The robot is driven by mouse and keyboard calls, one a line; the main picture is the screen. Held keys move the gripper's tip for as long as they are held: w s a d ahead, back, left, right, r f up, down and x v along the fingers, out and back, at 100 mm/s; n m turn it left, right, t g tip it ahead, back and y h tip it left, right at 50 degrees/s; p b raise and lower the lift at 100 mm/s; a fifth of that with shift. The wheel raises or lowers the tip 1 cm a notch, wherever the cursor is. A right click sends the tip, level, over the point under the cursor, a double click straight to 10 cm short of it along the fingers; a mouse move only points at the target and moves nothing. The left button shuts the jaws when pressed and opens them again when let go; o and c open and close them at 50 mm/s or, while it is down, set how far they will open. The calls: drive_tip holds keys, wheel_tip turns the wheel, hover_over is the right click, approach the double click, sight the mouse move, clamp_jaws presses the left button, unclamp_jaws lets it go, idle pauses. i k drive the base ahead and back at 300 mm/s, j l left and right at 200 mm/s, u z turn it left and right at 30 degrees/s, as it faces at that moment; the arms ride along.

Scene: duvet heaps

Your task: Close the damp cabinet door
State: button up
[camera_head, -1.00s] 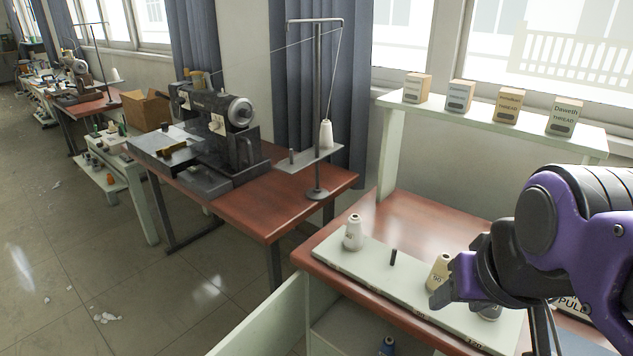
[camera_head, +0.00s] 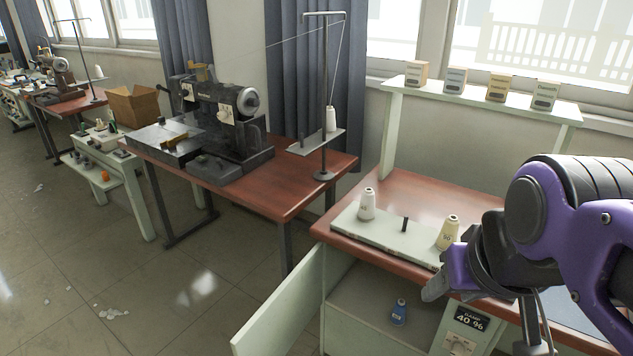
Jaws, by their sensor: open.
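The damp cabinet stands at the lower right under a red-brown top. Its pale green door (camera_head: 282,304) is swung open and sticks out toward the lower left. Inside the cabinet (camera_head: 362,311) a blue thread spool (camera_head: 399,312) stands on the floor of the compartment. A dial panel labelled DAMP 40 % (camera_head: 462,328) is to the right of the opening. My gripper (camera_head: 437,287) is at the right, in front of the top's front edge and right of the opening, apart from the door. Its fingers are seen from the side and partly hidden by my purple arm.
On the cabinet top, a pale board (camera_head: 384,239) carries a white cone (camera_head: 367,204), a dark peg (camera_head: 405,224) and a cream cone (camera_head: 447,232). A sewing table (camera_head: 291,196) stands left. The floor (camera_head: 190,290) left of the door is mostly clear.

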sight(273, 330)
drive_tip(key=k+j+z, duration=0.15)
drive_tip(key=j, duration=0.2)
drive_tip(key=k+j+z, duration=0.1)
drive_tip(key=j, duration=0.3)
drive_tip(key=k+j+z, duration=0.15)
drive_tip(key=j, duration=0.25)
drive_tip(key=k+j+z, duration=0.15)
drive_tip(key=j, duration=0.2)
drive_tip(key=j+z, duration=0.15)
drive_tip(key=j, duration=0.25)
drive_tip(key=k+j+z, duration=0.1)
drive_tip(key=j, duration=0.3)
drive_tip(key=i+j+z, duration=0.1)
drive_tip(key=j, duration=0.3)
drive_tip(key=i+j, duration=0.1)
drive_tip(key=j, duration=0.25)
drive_tip(key=z, duration=0.05)
